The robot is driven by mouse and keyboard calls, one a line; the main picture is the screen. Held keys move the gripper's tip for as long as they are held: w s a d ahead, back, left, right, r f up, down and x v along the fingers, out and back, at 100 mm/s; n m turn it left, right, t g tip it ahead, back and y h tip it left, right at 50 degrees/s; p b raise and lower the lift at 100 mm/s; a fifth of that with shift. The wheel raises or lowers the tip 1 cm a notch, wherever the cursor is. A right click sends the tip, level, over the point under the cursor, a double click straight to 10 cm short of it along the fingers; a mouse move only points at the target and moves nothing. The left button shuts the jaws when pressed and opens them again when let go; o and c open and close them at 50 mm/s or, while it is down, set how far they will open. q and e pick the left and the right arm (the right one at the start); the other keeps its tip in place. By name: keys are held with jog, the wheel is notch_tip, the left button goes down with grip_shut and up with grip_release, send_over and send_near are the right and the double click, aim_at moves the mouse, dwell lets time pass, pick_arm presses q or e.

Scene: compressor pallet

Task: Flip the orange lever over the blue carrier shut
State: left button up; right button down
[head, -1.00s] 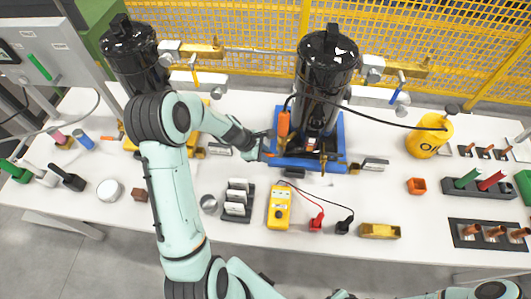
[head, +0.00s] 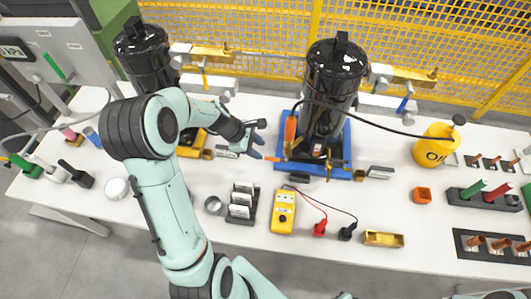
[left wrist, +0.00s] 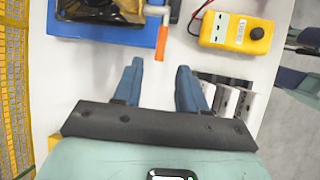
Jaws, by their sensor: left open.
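The blue carrier (head: 313,170) stands on the white table under a black compressor tank; its edge shows at the top of the left wrist view (left wrist: 110,37). The orange lever (left wrist: 162,43) is at the carrier's front left corner, on a metal bar. It sticks out sideways past the carrier edge, and its tip shows in the head view (head: 271,160). My left gripper (head: 258,139) is open and empty, just left of the lever. In the left wrist view its fingers (left wrist: 158,75) point at the lever, apart from it. My right gripper is not seen.
A second orange handle (head: 291,130) stands upright by the tank's left side. A yellow multimeter (head: 283,211) with red and black leads lies in front of the carrier, beside a rack of white blocks (head: 242,204). A yellow oil can (head: 434,146) stands right. A yellow fence closes the back.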

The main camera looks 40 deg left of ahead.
pick_arm(q)
jog(key=v, duration=0.4)
dwell(0.6)
